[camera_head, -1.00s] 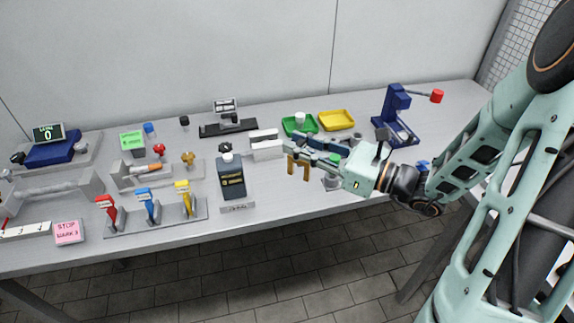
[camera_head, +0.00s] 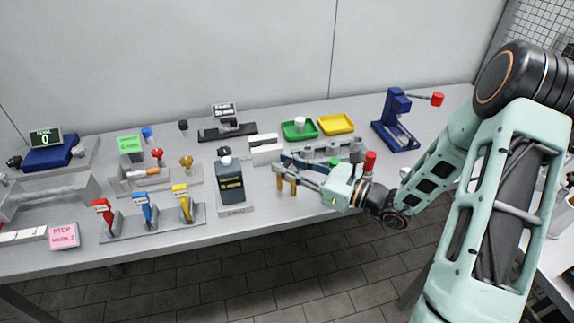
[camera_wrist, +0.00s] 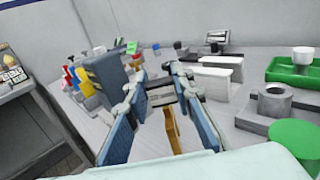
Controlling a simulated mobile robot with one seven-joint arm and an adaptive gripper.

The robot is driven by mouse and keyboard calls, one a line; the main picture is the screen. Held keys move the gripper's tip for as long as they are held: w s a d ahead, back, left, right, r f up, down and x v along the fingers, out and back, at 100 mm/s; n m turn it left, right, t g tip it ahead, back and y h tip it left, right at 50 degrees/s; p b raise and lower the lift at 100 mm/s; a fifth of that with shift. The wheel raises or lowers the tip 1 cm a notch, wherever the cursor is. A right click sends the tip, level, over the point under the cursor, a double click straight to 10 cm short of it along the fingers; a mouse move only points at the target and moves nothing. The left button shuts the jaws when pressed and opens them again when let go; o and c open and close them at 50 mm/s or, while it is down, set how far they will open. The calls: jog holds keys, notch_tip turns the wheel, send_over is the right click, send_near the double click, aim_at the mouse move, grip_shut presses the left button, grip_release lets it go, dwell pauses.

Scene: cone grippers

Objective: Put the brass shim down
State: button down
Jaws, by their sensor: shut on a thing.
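The brass shim (camera_head: 287,181) is a small, yellow-brown, forked piece hanging legs-down from my gripper (camera_head: 281,164). It also shows in the wrist view (camera_wrist: 172,128), below and between the fingers. My gripper is shut on its upper part.
Green (camera_head: 299,135) and yellow (camera_head: 336,124) trays lie farther back. A grey holder (camera_wrist: 272,108) is to the right.

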jog(key=shift+f, duration=0.1)
jog(key=c, duration=1.7)
grip_release()
jog(key=shift+d+r, duration=0.1)
jog(key=shift+r, duration=0.1)
jog(key=v, duration=1.2)
